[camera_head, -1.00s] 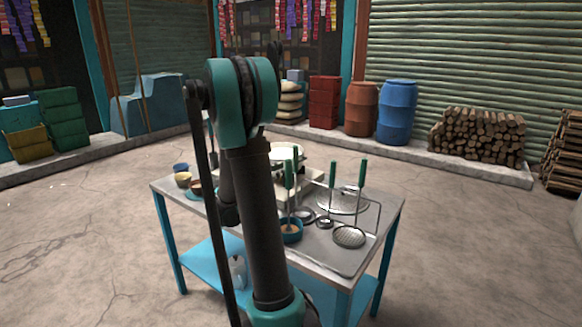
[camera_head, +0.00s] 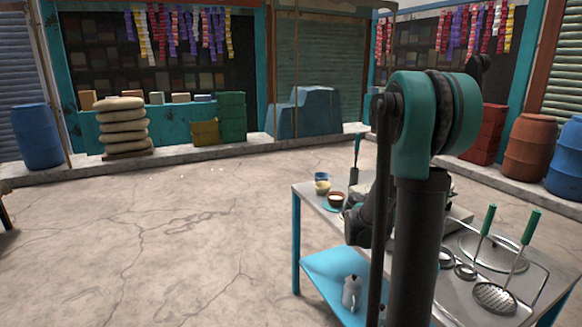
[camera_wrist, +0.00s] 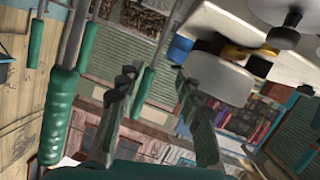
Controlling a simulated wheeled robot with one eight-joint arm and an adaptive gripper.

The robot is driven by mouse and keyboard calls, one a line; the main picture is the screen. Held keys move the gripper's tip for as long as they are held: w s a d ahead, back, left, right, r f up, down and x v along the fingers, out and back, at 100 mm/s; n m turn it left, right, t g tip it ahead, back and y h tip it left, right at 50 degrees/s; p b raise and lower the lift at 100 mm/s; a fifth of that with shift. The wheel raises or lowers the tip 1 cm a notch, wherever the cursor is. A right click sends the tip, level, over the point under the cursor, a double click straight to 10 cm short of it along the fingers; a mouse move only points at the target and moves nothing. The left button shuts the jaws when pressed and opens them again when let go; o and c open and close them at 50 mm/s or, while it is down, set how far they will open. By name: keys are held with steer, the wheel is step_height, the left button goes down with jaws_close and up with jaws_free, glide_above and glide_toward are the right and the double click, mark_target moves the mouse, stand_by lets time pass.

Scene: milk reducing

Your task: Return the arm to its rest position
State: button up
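My arm (camera_head: 420,235) rises in front of the worktable in the head view, its upper joint above the table. My gripper is hidden behind the arm there. In the wrist view my gripper (camera_wrist: 158,88) shows two dark fingers spread apart, with no object visibly held between them. The wrist picture is strongly tilted. Green-handled utensils (camera_wrist: 62,105) hang close at its left, and a pale pot-like object (camera_wrist: 220,78) shows at upper right. I cannot tell their exact distance from the fingers.
The metal-topped table (camera_head: 312,200) holds small bowls (camera_head: 336,199), a skimmer (camera_head: 494,297) and a round perforated lid-like disc (camera_head: 495,252). The floor (camera_head: 160,240) left of the table is clear.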

steer(key=s+a+f+n+t+y, duration=0.1)
steer(key=s+a+f+n+y, duration=0.3)
steer(key=a, duration=0.5)
steer(key=s+a+f+n+t+y, duration=0.1)
steer(key=s+a+n+y, duration=0.1)
steer(key=a+n+y, duration=0.35)
steer(key=s+a+f+n+t+y, duration=0.1)
steer(key=s+a+f+n+y, duration=0.3)
steer(key=a, duration=0.8)
steer(key=s+f+m+g, duration=0.1)
steer(key=s+f+g, duration=0.1)
steer(key=s+f, duration=0.3)
steer(key=s+y, duration=0.1)
steer(key=s, duration=0.3)
steer(key=shift+s+d+f+g, duration=0.25)
steer(key=shift+d+f+g, duration=0.05)
steer(key=shift+d, duration=0.1)
